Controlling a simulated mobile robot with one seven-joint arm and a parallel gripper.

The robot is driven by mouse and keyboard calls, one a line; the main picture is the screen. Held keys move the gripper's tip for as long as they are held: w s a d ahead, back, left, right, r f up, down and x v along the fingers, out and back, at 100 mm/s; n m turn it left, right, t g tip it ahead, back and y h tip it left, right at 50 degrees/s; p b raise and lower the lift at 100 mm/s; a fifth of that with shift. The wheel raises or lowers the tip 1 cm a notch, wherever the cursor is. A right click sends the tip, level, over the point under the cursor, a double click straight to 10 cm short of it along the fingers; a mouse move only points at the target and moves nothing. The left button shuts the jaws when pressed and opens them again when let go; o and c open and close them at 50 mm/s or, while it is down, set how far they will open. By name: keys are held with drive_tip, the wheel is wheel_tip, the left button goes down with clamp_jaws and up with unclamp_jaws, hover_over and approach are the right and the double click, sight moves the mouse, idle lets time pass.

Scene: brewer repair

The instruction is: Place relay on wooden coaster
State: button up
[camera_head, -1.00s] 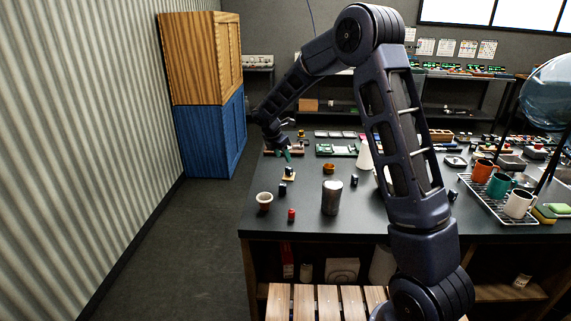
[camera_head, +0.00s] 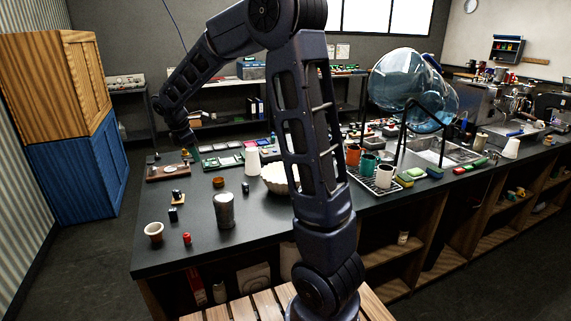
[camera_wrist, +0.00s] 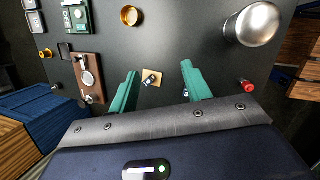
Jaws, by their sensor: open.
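A small wooden coaster (camera_head: 181,200) lies on the dark worktop. A small dark block with a light top, which looks like the relay (camera_head: 176,194), rests on it. In the wrist view the coaster (camera_wrist: 157,74) and the relay (camera_wrist: 150,80) show between the two green fingers. My gripper (camera_head: 192,152) is open and empty, above the table and apart from the relay. In the wrist view my gripper (camera_wrist: 159,68) has its fingers spread wide. A second dark block (camera_head: 173,214) stands in front of the coaster; the right finger partly hides that area in the wrist view.
A copper-coloured ring (camera_head: 218,182) and a dark block (camera_head: 245,187) lie right of the coaster. A brown board (camera_head: 166,172) lies behind.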

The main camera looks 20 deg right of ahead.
drive_tip(key=s+d+r+m+y, duration=0.1)
drive_tip(key=s+d+r+m, duration=0.35)
drive_tip(key=s+d, duration=0.35)
drive_tip(key=s+d+r+m, duration=0.3)
drive_tip(key=s+d+m, duration=0.3)
drive_tip(key=s+d, duration=0.25)
drive_tip(key=s+d+f+m, duration=0.1)
drive_tip(key=s+d+m, duration=0.2)
drive_tip(key=s+m, duration=0.2)
drive_tip(key=s+d+f+m+t+y, duration=0.1)
drive_tip(key=s+d+m, duration=0.2)
drive_tip(key=s, duration=0.7)
drive_tip(key=shift+s+d+m+t+y, duration=0.3)
drive_tip(key=shift+s+d+m, duration=0.1)
drive_tip(key=shift+m, duration=0.75)
